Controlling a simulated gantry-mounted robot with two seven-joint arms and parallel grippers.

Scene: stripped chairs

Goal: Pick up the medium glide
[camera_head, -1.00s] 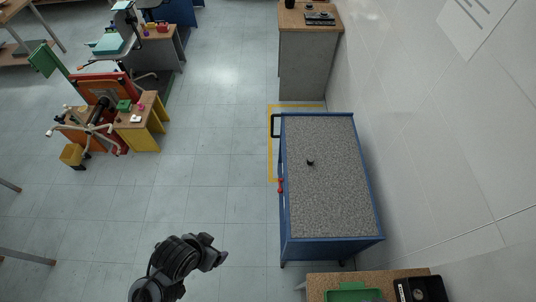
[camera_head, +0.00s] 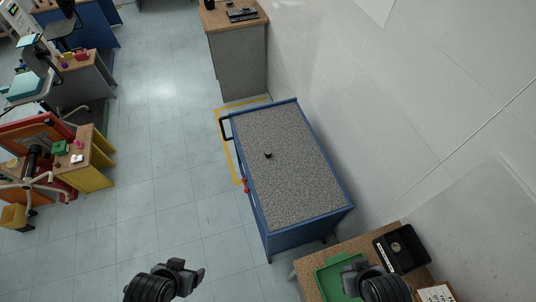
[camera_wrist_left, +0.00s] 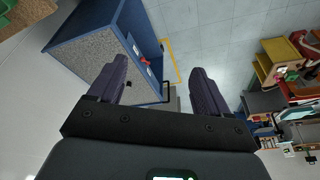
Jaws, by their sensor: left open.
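A small dark piece (camera_head: 268,155), perhaps the medium glide, stands on the speckled grey top of the blue trolley (camera_head: 290,175). It is too small to tell its size or kind. In the left wrist view it is a dark spot (camera_wrist_left: 129,84) beside one finger. My left gripper (camera_head: 192,272) is at the bottom of the head view, left of and apart from the trolley. In the wrist view its fingers (camera_wrist_left: 156,85) are spread with nothing held between them. My right gripper (camera_head: 355,274) is over the green tray; its jaws are unclear.
A workbench (camera_head: 305,272) at the bottom right bears a green tray (camera_head: 327,283) and a black box (camera_head: 388,257) with a round thing in it. A grey cabinet (camera_head: 240,67) stands beyond the trolley along the wall. Open floor (camera_head: 165,150) lies left of the trolley.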

